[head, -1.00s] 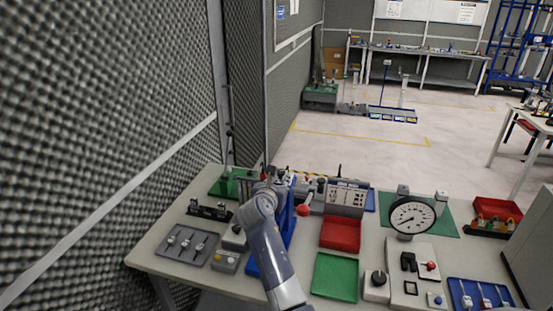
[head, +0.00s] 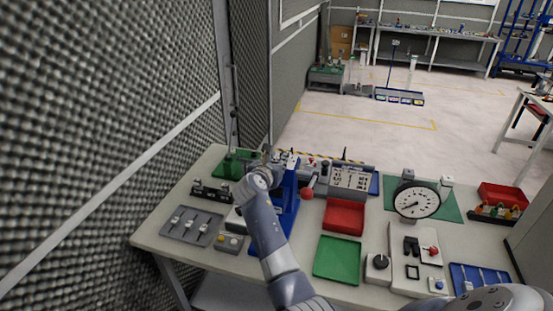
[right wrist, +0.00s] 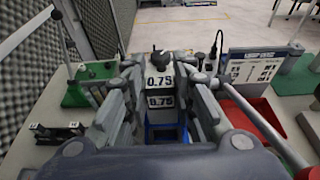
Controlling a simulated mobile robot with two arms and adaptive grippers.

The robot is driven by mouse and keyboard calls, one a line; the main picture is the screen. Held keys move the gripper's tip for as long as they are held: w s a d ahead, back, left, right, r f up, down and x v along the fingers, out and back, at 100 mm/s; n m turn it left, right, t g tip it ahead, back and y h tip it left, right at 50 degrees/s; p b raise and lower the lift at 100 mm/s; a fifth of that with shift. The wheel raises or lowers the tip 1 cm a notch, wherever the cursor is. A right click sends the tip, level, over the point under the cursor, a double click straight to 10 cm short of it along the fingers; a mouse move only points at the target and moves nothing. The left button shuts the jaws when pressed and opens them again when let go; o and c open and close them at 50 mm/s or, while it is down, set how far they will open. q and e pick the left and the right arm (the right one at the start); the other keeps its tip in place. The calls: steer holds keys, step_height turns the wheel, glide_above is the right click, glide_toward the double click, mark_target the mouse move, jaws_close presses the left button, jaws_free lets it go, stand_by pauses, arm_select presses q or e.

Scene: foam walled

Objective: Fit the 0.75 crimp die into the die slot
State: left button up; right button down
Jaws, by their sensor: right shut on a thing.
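My right gripper (head: 272,170) is at the blue press (head: 288,205) at the back left of the bench. In the right wrist view its two fingers (right wrist: 159,74) are shut on the crimp die (right wrist: 159,83), a pale block marked 0.75 with a dark knob on top. A second 0.75 label (right wrist: 160,102) shows directly below it; I cannot tell which part carries it. Blue press parts (right wrist: 166,132) show under the label. The die slot is hidden, so I cannot tell whether the die is in it. My left gripper is not in view.
A red-knobbed lever (head: 307,193) stands close right of the gripper. A red tray (head: 343,229) and green tray (head: 337,258) lie to the right, with a dial gauge (head: 416,200) beyond. A grey tray with small parts (head: 191,227) is on the left, near the foam wall.

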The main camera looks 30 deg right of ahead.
step_height(320, 180, down, 3)
steer(key=shift+r+b, duration=0.2)
steer(key=shift+b, duration=0.3)
steer(key=shift+f, duration=0.5)
steer(key=shift+r, duration=0.1)
steer(key=shift+p, duration=0.35)
stand_by(0.4)
steer(key=shift+p, duration=0.4)
steer(key=shift+p, duration=0.45)
stand_by(0.5)
